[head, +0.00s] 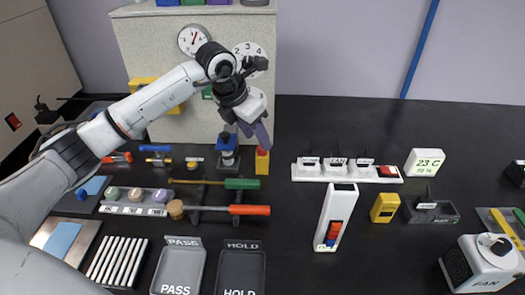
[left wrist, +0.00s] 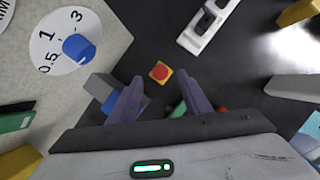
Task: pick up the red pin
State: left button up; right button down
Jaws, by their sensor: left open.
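The red pin (head: 262,151) stands upright in a small yellow block (head: 262,168) beside the machine's front. In the left wrist view the red pin (left wrist: 160,70) shows from above as a red round top inside the yellow block's square outline. My left gripper (head: 257,138) is open with purple fingers, just above the pin in the head view. In the left wrist view its fingertips (left wrist: 162,82) are on either side of the pin's line, with the pin slightly beyond them. The gap between the fingers is empty. My right gripper is not in view.
A blue-topped grey fixture (head: 227,150) stands close left of the yellow block. Green-handled (head: 242,184) and red-handled (head: 248,210) tools lie in front. The white labelled rack (head: 345,172) is to the right. The PASS (head: 180,268) and HOLD (head: 242,268) trays are nearer.

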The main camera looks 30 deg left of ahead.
aim_at(260, 149)
pick_arm(q)
jog(key=x, duration=0.4)
grip_shut()
